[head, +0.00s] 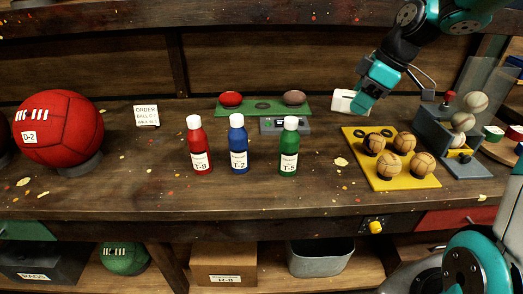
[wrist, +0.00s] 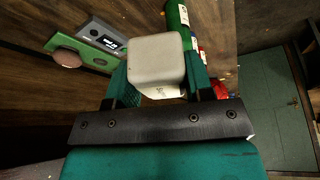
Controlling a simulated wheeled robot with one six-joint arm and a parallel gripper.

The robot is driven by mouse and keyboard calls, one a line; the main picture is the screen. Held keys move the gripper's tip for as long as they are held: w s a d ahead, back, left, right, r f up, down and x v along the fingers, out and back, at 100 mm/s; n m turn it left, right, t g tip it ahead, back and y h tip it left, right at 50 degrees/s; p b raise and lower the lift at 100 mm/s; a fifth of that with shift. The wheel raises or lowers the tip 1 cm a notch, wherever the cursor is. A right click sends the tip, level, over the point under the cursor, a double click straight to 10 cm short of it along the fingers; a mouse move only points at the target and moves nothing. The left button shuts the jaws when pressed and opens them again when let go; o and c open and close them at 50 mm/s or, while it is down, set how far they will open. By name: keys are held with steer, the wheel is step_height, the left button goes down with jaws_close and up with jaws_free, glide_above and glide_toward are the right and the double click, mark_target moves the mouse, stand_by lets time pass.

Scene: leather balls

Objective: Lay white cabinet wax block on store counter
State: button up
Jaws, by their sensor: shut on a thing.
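The white wax block (head: 343,102) is held by my teal gripper (head: 358,100) above the back right of the wooden counter (head: 330,200). In the wrist view, the block (wrist: 156,60) sits between the two teal fingers of my gripper (wrist: 163,82), which is shut on it. Small dark marks show on its near face. The block looks raised off the counter, but the exact gap beneath it cannot be told.
A yellow board (head: 383,178) with several tan balls lies just below the gripper. A green board (head: 222,108) and a grey display device (head: 285,126) are to its left. Red (head: 198,145), blue (head: 238,145) and green (head: 289,147) bottles stand mid-counter. Bare wood lies between.

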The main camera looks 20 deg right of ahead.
mark_target(337, 175)
steer(key=shift+d+f, duration=0.15)
steer(key=shift+f, duration=0.15)
step_height(337, 175, down, 19)
steer(key=shift+s+f, duration=0.1)
steer(key=shift+f, duration=0.1)
steer(key=shift+f, duration=0.1)
steer(key=o, duration=0.6)
steer(key=shift+f, duration=0.1)
steer(key=shift+c, duration=0.2)
steer(key=o, duration=0.4)
steer(key=shift+o, duration=0.2)
